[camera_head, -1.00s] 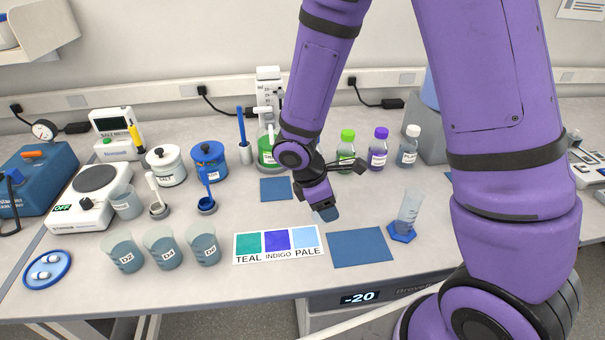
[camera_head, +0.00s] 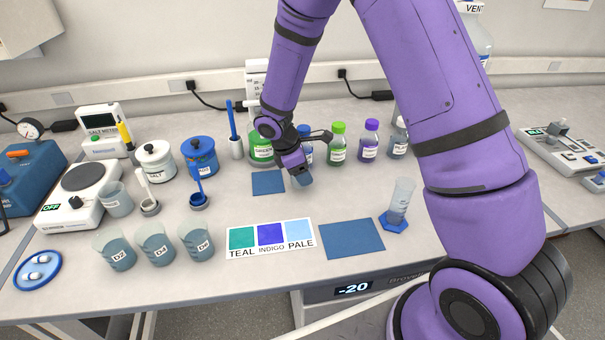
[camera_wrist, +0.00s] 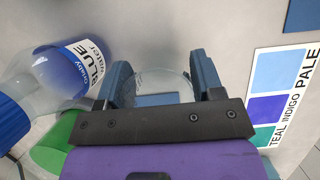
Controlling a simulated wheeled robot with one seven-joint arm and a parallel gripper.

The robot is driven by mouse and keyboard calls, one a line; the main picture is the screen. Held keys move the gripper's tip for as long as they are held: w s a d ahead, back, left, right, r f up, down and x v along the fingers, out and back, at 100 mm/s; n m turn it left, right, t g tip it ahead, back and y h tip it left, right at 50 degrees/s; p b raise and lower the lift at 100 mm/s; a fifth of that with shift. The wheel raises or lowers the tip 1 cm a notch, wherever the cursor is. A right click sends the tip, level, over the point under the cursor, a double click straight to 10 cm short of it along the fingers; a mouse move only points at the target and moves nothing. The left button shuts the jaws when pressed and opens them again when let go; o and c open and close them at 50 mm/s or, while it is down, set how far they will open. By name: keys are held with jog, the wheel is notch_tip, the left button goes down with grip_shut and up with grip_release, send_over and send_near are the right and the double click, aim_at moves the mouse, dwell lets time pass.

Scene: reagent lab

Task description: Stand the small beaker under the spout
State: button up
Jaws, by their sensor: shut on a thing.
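My gripper (camera_head: 298,170) is shut on the small clear beaker (camera_head: 303,181), right of the small blue mat (camera_head: 267,183). In the wrist view the beaker's glass rim (camera_wrist: 165,73) shows between the fingers of my gripper (camera_wrist: 163,82). I cannot tell whether the beaker touches the table.
The blue-water bottle (camera_head: 306,148) stands close behind my gripper and shows large in the wrist view (camera_wrist: 75,68). Green-capped (camera_head: 337,148) and purple-capped (camera_head: 369,143) bottles stand to its right. The colour card (camera_head: 270,238) and larger blue mat (camera_head: 351,239) lie in front.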

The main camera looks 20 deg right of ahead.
jog(key=shift+f, duration=0.6)
jog(key=o, duration=0.9)
jog(key=shift+f, duration=0.15)
